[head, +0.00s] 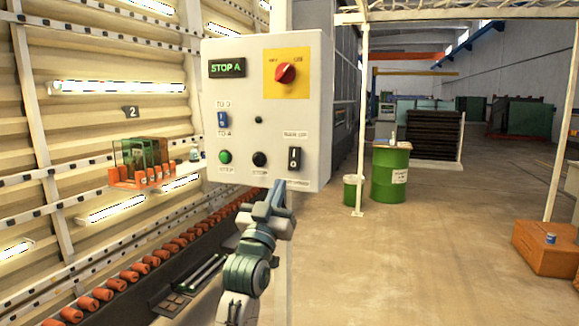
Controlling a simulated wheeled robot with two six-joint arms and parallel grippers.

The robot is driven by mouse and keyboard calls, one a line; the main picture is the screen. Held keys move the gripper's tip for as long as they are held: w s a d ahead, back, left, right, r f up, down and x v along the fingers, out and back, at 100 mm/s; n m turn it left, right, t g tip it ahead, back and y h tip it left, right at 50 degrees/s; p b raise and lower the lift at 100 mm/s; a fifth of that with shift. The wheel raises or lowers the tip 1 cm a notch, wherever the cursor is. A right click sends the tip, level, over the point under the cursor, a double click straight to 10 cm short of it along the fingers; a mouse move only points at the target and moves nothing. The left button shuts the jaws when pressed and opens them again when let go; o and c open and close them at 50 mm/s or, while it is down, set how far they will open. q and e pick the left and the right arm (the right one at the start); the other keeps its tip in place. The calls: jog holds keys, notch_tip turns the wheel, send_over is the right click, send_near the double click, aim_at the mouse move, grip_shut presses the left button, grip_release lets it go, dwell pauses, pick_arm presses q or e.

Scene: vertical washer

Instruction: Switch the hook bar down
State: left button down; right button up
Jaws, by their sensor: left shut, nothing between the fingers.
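A white control box (240,110) stands ahead of me with several controls on its front. At its lower right is a black rocker switch (294,158) with a label above it and another below. The lettering is too small to read surely, so I cannot confirm that it is the hook bar switch, nor which way it is set. My left gripper (279,188) is shut and empty, pointing up at the box's lower edge. Its tip shows just below and a little left of the black switch. I cannot tell whether it touches the box. My right gripper is not in view.
The box also carries a red knob (286,73) on a yellow plate, a blue switch (223,119), a green button (225,157) and a black button (259,159). A roller conveyor (165,250) runs along the left. Open floor lies right, with a green barrel (390,177).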

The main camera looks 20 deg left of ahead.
aim_at(294, 165)
pick_arm(q)
jog(key=w+r+p, duration=0.1)
jog(key=w, duration=0.1)
jog(key=w+p, duration=0.1)
jog(key=w, duration=0.1)
jog(key=w+r+p, duration=0.1)
jog(key=w, duration=0.1)
jog(key=shift+w+d+r, duration=0.1)
jog(key=shift+w+r, duration=0.2)
jog(key=shift+w, duration=0.1)
jog(key=shift+w+f+p, duration=0.25)
jog(key=shift+w+p, duration=0.15)
jog(key=shift+w, duration=0.2)
jog(key=shift+w+f+b, duration=0.3)
jog(key=shift+f+b, duration=0.05)
jog(key=shift+b, duration=0.45)
jog(key=shift+w+r, duration=0.15)
